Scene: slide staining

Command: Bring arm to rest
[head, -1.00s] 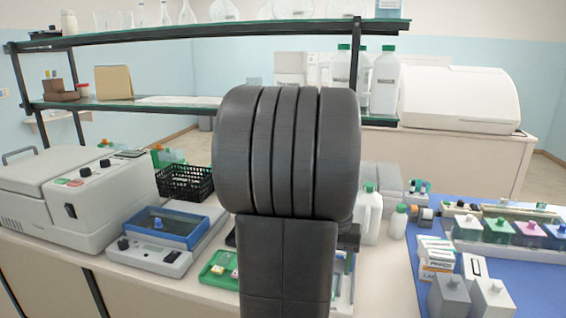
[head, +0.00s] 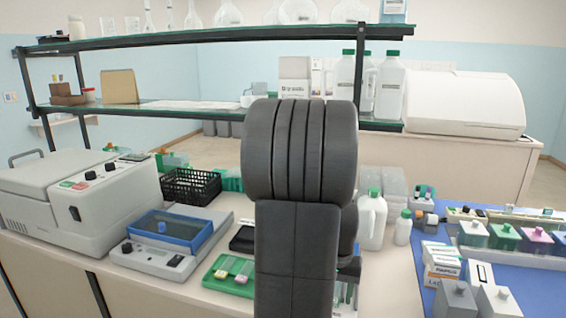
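My own arm stands upright in the middle of the head view, its dark ribbed joint and link covering the centre of the bench. My gripper does not show in this view; it is hidden or out of frame. The arm hides part of the bench (head: 388,290) and of the green tray (head: 212,268) behind it.
At left are a large grey machine (head: 45,203) and a blue-topped device (head: 172,228). A black basket (head: 190,186) stands behind. White bottles (head: 371,222) stand right of my arm. Staining jars (head: 503,236), boxes (head: 442,262) and grey containers (head: 455,300) crowd the blue mat (head: 535,292). A glass shelf (head: 180,110) spans the back.

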